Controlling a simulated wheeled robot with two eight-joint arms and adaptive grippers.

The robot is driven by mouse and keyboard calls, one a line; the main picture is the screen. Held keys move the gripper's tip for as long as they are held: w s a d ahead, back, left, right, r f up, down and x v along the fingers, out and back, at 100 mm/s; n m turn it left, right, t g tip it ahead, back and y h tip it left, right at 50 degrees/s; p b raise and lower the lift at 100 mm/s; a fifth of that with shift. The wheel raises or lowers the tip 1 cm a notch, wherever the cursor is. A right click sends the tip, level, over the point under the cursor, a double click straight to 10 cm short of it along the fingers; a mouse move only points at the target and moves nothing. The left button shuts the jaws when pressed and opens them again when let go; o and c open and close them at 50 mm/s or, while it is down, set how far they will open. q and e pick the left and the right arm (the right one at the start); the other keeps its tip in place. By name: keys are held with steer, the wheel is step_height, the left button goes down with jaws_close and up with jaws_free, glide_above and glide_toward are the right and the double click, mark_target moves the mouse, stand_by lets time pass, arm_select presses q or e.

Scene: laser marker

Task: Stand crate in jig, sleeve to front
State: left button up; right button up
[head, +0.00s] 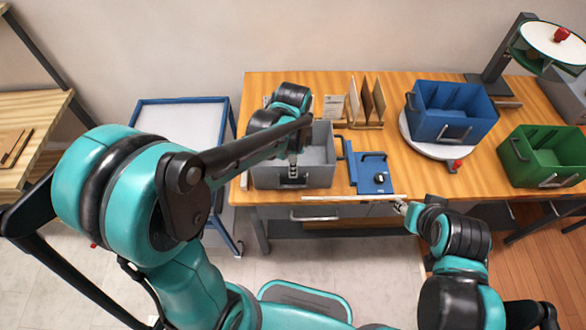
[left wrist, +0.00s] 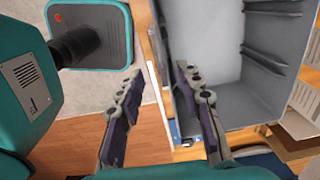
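A grey open crate (head: 322,158) stands upright on the wooden table, with a dark handle or sleeve-like part on its front wall, partly hidden by my left gripper. My left gripper (head: 292,168) points down at that front wall. In the left wrist view its fingers (left wrist: 163,112) are apart, one over the crate's inside (left wrist: 235,90) and one outside, with the rim between them. A blue fixture with a black knob (head: 368,183), possibly the jig, lies right of the crate. My right gripper (head: 401,208) is by the table's front edge, too small to read.
A blue crate (head: 450,103) stands on a white round plate (head: 412,139). A green crate (head: 535,146) is at the right. Upright boards (head: 365,98) stand behind the fixture. A pale strip (head: 345,198) lies along the front edge. A blue-framed cart (head: 180,121) is left.

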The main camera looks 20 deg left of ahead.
arm_select(q)
steer(key=s+a+r+n+t, duration=0.2)
steer(key=s+r+n+t, duration=0.1)
steer(key=s+r+n, duration=0.2)
steer(key=s+a+r+n+t, duration=0.2)
steer(key=s+r+n+t, duration=0.2)
steer(key=n, duration=0.5)
steer(key=shift+s+a+r+n+p, duration=0.35)
steer(key=shift+s+r+n+p, duration=0.1)
steer(key=shift+s, duration=0.1)
step_height(320, 180, down, 9)
steer(key=b, duration=0.8)
steer(key=shift+r+b, duration=0.2)
steer(key=shift+b, duration=0.1)
